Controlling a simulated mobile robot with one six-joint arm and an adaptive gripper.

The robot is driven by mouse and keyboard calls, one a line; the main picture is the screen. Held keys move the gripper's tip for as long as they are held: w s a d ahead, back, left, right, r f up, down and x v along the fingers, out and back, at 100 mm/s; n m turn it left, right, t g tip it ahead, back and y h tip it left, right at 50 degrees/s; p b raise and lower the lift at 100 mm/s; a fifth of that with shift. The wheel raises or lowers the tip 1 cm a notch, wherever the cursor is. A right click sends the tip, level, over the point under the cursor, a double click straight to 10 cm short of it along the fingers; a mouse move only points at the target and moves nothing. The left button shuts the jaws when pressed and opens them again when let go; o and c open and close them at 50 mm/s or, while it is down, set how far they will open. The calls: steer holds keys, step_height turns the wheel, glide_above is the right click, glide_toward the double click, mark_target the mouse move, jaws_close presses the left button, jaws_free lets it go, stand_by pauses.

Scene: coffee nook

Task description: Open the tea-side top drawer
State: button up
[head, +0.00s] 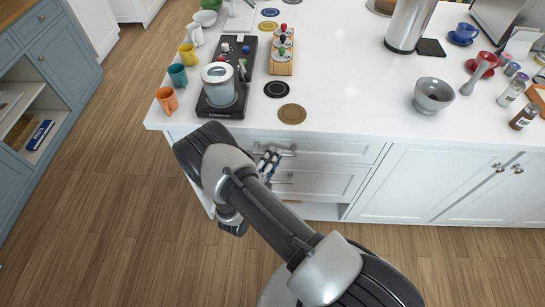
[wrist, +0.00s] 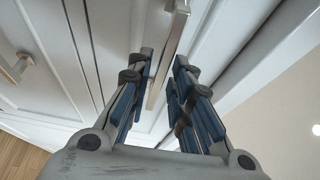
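The white top drawer (head: 335,150) is at the left end of the island, just below the counter, and looks shut. Its metal bar handle (head: 288,152) is partly hidden by my gripper (head: 268,165) in the head view. In the wrist view, the handle (wrist: 158,85) runs lengthwise between the two blue-padded fingers of my gripper (wrist: 164,58). The fingers are open, one on each side of the bar, with gaps visible. I cannot tell whether either finger touches it.
A lower drawer (head: 325,182) with its own handle (wrist: 15,68) is below. White cupboard doors (head: 425,185) are to the right. The countertop (head: 345,95) overhangs above, with a black tray (head: 224,108), mugs and a grey bowl (head: 433,95). The wooden floor (head: 110,190) to the left is clear.

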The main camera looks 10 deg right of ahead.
jaws_close()
stand_by(0.3)
steer(key=shift+s, duration=0.15)
